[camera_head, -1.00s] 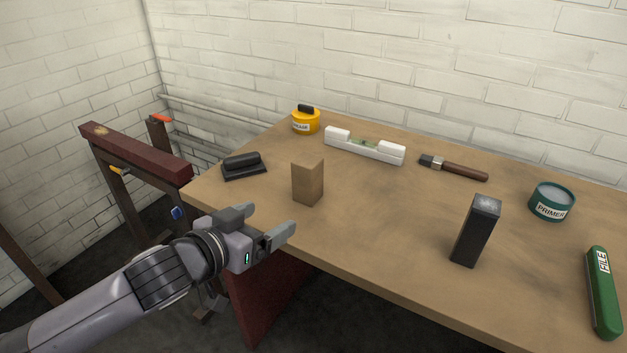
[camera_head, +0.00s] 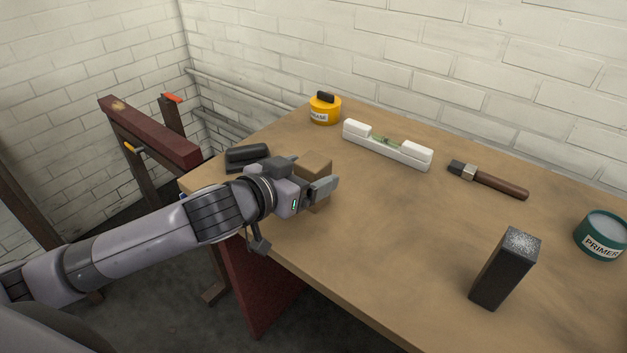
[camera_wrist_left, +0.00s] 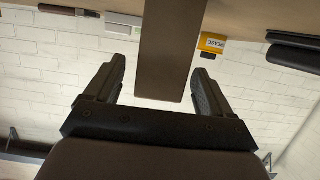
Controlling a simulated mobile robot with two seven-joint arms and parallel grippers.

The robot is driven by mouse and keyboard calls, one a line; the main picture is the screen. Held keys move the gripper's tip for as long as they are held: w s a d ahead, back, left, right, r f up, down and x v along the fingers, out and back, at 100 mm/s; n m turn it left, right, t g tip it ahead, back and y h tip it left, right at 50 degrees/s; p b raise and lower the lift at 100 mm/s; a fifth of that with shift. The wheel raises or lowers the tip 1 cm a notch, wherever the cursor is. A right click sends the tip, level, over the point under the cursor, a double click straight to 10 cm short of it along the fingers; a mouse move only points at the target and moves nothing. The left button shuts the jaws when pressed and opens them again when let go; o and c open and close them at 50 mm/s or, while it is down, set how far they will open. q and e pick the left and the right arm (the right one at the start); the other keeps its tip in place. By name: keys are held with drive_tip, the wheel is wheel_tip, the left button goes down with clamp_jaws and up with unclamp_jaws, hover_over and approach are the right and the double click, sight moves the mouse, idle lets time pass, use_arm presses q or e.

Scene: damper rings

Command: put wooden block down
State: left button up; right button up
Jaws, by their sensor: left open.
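The wooden block (camera_head: 316,163) stands upright on the workbench (camera_head: 390,235) near its left end. My left gripper (camera_head: 312,174) is open at the block, with one finger in front of it and the other partly hidden behind. The gripper hides much of the block's lower part in the head view. In the left wrist view, the block (camera_wrist_left: 168,50) shows between the two spread fingers, closer to the right one. Whether a finger touches it I cannot tell. My right gripper is not in view.
A yellow tin (camera_head: 324,110), a white spirit level (camera_head: 386,147) and a brush-like tool (camera_head: 488,180) lie further back. A dark upright block (camera_head: 505,270) and a primer tin (camera_head: 602,237) stand right. The bench middle is clear.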

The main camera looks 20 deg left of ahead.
use_arm(q)
drive_tip(key=shift+x, duration=1.95)
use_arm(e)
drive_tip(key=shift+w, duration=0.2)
use_arm(q)
drive_tip(key=shift+f, duration=0.1)
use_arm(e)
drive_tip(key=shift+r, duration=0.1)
use_arm(q)
drive_tip(key=c, duration=1.3)
drive_tip(key=shift+o, duration=0.2)
wheel_tip(320, 180, up, 20)
drive_tip(key=p, duration=0.3)
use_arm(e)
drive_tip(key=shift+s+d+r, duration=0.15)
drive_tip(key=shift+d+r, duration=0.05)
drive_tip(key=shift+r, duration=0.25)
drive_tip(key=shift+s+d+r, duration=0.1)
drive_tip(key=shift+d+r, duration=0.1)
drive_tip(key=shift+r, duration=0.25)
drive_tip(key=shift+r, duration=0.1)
